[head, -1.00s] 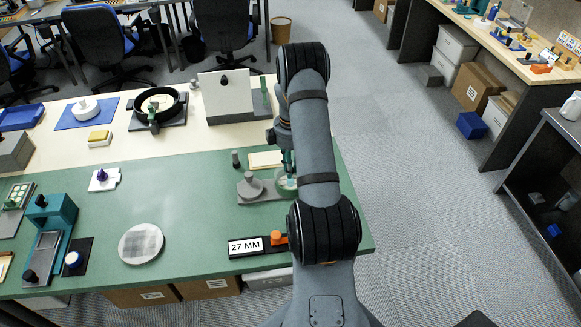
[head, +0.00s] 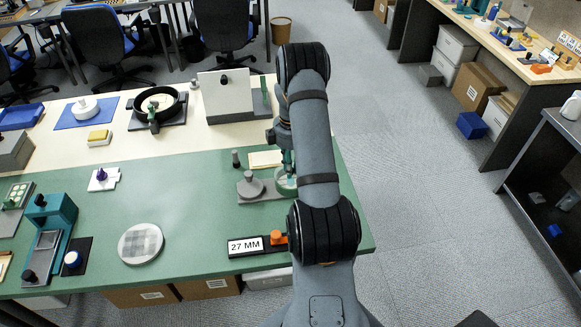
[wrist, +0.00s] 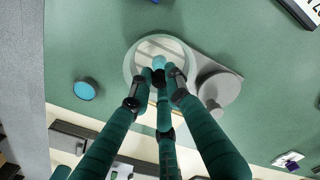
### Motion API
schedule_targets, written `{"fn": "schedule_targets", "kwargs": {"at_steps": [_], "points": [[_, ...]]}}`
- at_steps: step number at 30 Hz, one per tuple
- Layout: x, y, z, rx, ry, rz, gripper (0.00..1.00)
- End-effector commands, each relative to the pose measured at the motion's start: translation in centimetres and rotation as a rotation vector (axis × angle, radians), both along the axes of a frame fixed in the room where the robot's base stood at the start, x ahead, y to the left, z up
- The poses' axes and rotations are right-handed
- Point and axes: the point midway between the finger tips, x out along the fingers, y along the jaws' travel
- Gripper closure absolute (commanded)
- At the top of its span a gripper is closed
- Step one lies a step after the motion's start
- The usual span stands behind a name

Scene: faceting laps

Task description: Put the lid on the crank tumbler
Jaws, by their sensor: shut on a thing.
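The crank tumbler (head: 250,187) stands on a grey base on the green bench, with a grey disc and upright knob at its left and a pale round drum (head: 279,187) partly behind my arm. In the wrist view, the drum (wrist: 131,70) is a pale see-through ring beside the grey disc (wrist: 222,84). My gripper (wrist: 160,82) is shut on the teal knob of what looks like the lid (wrist: 158,62), over the drum's opening. The fingers hide much of the lid. I cannot tell whether its rim touches the drum.
A blue-topped round piece (wrist: 85,89) lies on the bench beside the drum. A "27 MM" sign (head: 246,246) is at the front edge. A small dark post (head: 235,158) and a pale block (head: 265,159) stand behind the tumbler. A grey patterned disc (head: 141,243) lies left.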

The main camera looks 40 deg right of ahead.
Motion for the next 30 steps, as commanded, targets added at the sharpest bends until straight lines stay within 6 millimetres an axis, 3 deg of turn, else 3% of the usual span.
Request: {"fn": "schedule_targets", "kwargs": {"at_steps": [26,27,30], "points": [[0.0,0.0,-1.1,0.000,0.000,0.000,1.00],[0.0,0.0,-1.1,-0.001,-0.001,0.000,0.83],[0.0,0.0,-1.1,0.000,0.000,0.000,0.77]]}}
